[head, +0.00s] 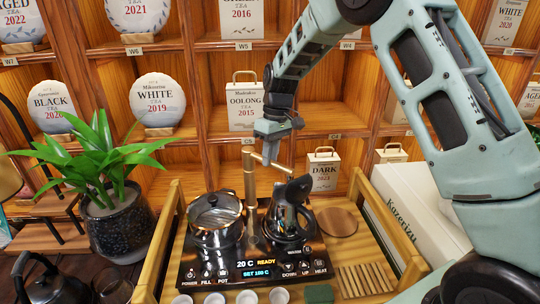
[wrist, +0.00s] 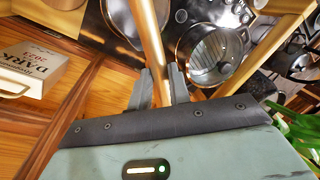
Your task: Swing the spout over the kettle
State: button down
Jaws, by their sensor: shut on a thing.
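The brass spout (head: 272,165) is a swivel tube on an upright brass post (head: 249,190) behind the black hob panel (head: 247,268). My gripper (head: 271,148) is above and behind the hob, shut on the spout's tube. The wrist view shows the brass tube (wrist: 150,40) between the two fingers (wrist: 160,88). In the head view the spout's free end points right and appears above the kettle (head: 288,218), which stands on the hob's right side. The exact gap between them is hard to tell. A steel pot (head: 215,222) stands on the hob's left side.
Wooden side rails (head: 168,235) flank the hob. A potted plant (head: 112,205) stands left, and a white box (head: 420,215) stands right. Several small white cups (head: 248,297) line the front. Shelves with tea cakes and a DARK tea box (head: 323,171) stand close behind.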

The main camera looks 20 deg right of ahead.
jog(key=shift+w+r, duration=0.1)
jog(key=c, duration=1.3)
grip_release()
jog(key=w+d+r+b, duration=0.1)
jog(key=d+r+b, duration=0.1)
jog(key=r, duration=1.5)
jog(key=shift+w+d, duration=0.2)
jog(key=shift+d, duration=0.3)
